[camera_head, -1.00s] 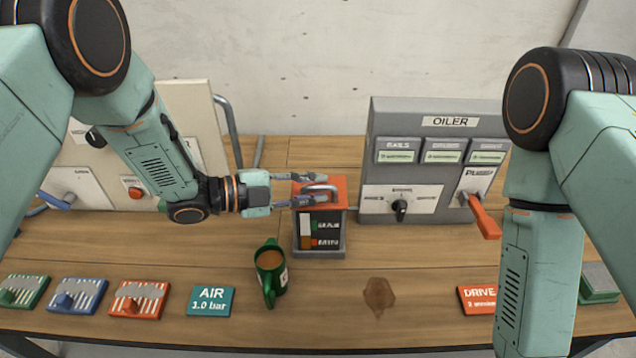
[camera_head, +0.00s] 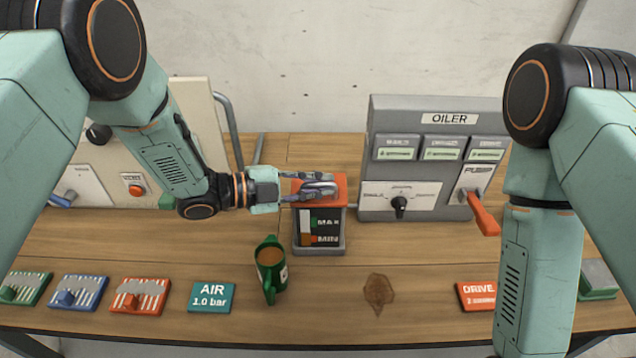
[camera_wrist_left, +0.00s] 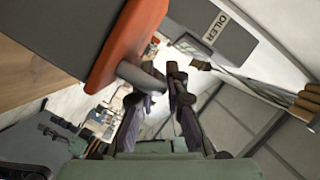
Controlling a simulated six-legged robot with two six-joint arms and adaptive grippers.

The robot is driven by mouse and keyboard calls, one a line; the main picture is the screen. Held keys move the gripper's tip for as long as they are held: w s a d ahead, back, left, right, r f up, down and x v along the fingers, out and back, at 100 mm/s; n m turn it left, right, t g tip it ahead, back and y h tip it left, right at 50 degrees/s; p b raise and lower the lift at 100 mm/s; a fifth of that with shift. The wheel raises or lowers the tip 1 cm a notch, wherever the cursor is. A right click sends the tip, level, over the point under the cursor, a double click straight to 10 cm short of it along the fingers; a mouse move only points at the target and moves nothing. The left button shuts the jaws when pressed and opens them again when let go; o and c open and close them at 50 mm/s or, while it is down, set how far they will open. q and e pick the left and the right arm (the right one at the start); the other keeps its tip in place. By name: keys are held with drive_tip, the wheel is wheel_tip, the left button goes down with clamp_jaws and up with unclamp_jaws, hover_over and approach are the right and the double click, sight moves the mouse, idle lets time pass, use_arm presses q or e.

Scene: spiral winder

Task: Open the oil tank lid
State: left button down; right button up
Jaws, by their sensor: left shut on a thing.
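The oil tank (camera_head: 320,228) is a small dark box with MAX and a lower mark on its front, standing on the wooden table. Its orange lid (camera_head: 341,190) lies flat on top, and it also shows in the left wrist view (camera_wrist_left: 125,40). My left gripper (camera_head: 322,187) reaches in from the left over the lid and is shut on the lid's grey handle (camera_wrist_left: 143,76). The fingers hide most of the handle in the head view. My right arm hangs at the right, and its gripper is out of frame.
The grey OILER panel (camera_head: 432,160) stands behind right, with an orange lever (camera_head: 484,214). An AIR sign (camera_head: 212,297) and several coloured switch blocks line the front left.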

idle(0.4)
use_arm(q)
drive_tip(key=shift+w+r+n+g+p, duration=0.3)
drive_tip(key=shift+w+r+n+p, duration=0.1)
drive_tip(key=shift+r+n+p, duration=0.3)
drive_tip(key=shift+w+r+n+g+y+p, duration=0.45)
drive_tip(key=shift+w+r+n+g, duration=0.2)
drive_tip(key=shift+w+n, duration=0.2)
drive_tip(key=shift+w+r+n+g, duration=0.35)
drive_tip(key=shift+w+n, duration=0.2)
drive_tip(key=shift+w+r+b, duration=0.2)
drive_tip(key=shift+w+b, duration=0.35)
drive_tip(key=shift+w, duration=0.25)
drive_tip(key=shift+w+r+b, duration=0.15)
drive_tip(key=shift+w+b, duration=0.35)
drive_tip(key=shift+w, duration=0.25)
drive_tip(key=shift+w+f+b, duration=0.1)
drive_tip(key=shift+w+b, duration=1.3)
drive_tip(key=shift+w, duration=0.5)
drive_tip(key=c, duration=1.7)
unclamp_jaws()
drive_tip(key=shift+o, duration=0.2)
